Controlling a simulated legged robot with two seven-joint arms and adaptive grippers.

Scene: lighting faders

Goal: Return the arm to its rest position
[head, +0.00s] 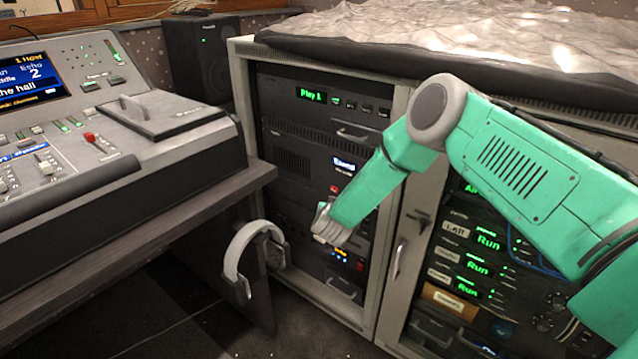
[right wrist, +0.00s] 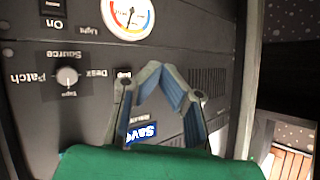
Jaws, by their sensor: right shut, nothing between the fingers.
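My right arm, green with grey joints, comes in from the right in the head view and reaches down to the left across the equipment rack (head: 300,160). My right gripper (head: 325,228) is in front of the rack's middle units, its fingers small and partly hidden. In the right wrist view the right gripper (right wrist: 157,72) is shut and empty, with its blue-padded fingers meeting at the tips. My left gripper is out of view.
A mixing desk with faders (head: 130,150) stands on a table at the left. Headphones (head: 240,262) hang below the table's right end. A second rack (head: 470,260) with "Run" displays stands behind my right arm. A wrinkled grey cover (head: 450,35) lies on top of the racks.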

